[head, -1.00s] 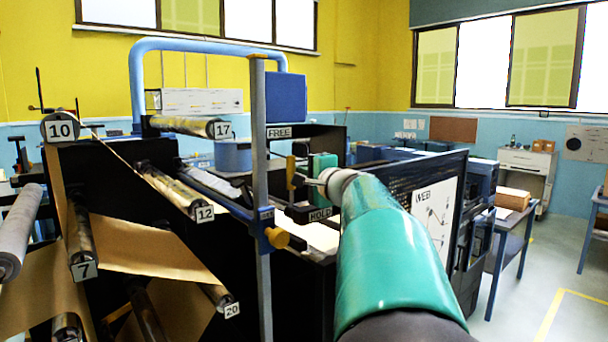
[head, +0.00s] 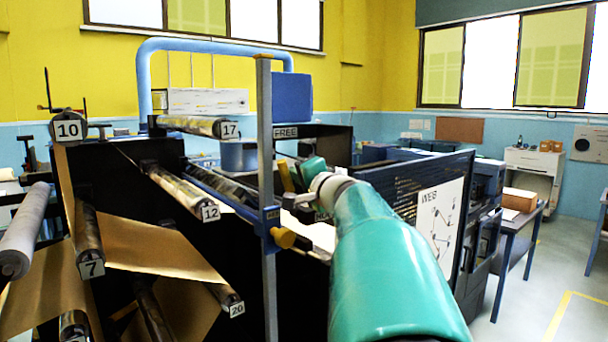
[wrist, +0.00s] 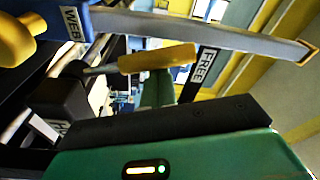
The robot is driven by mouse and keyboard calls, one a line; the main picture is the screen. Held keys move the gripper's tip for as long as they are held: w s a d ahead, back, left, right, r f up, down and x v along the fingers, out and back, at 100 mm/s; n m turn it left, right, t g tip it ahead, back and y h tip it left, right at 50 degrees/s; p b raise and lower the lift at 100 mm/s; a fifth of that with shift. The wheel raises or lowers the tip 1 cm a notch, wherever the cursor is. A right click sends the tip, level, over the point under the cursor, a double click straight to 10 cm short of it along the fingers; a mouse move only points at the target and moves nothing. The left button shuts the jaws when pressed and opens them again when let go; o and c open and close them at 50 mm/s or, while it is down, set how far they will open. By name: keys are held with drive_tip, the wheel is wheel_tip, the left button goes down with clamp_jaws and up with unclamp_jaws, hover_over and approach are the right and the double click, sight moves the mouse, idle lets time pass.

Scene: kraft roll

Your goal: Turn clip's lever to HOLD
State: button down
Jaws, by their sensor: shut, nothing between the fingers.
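The clip's lever has a yellow handle (head: 286,177) on a grey rod. In the head view it stands up, leaning left, just right of the blue-grey post. In the wrist view the handle (wrist: 157,58) points toward the FREE label (wrist: 205,65). FREE also shows in the head view (head: 285,132). HOLD is mostly hidden by my gripper in the head view. My gripper (head: 311,168) is shut and empty, close on the right of the handle. In the wrist view a green part (wrist: 158,90) lies beside the handle; I cannot tell whether they touch.
The post (head: 265,170) carries a blue clamp with a yellow knob (head: 283,237). Numbered rollers, such as 12 (head: 183,190), and brown paper (head: 150,245) fill the left. A dark panel with a web diagram (head: 439,215) stands right of my arm.

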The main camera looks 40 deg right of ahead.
drive_tip(key=a+n, duration=0.2)
drive_tip(key=n, duration=0.1)
drive_tip(key=shift+w+a+f+t, duration=0.2)
drive_tip(key=shift+a+f+t, duration=0.1)
drive_tip(key=shift+f, duration=0.1)
drive_tip(key=shift+w+a+f+n+t+y, duration=0.15)
drive_tip(key=shift+a+f+n, duration=0.55)
drive_tip(key=shift+n, duration=0.35)
drive_tip(key=shift+a+f+n+t+y, duration=0.1)
drive_tip(key=shift+a+f+n+y, duration=0.1)
drive_tip(key=shift+a+f+n, duration=0.7)
drive_tip(key=shift+w+a+f+n+t+y, duration=0.15)
drive_tip(key=shift+a+f+n, duration=0.3)
drive_tip(key=shift+n, duration=0.8)
drive_tip(key=shift+s+a, duration=0.1)
drive_tip(key=shift+a, duration=0.05)
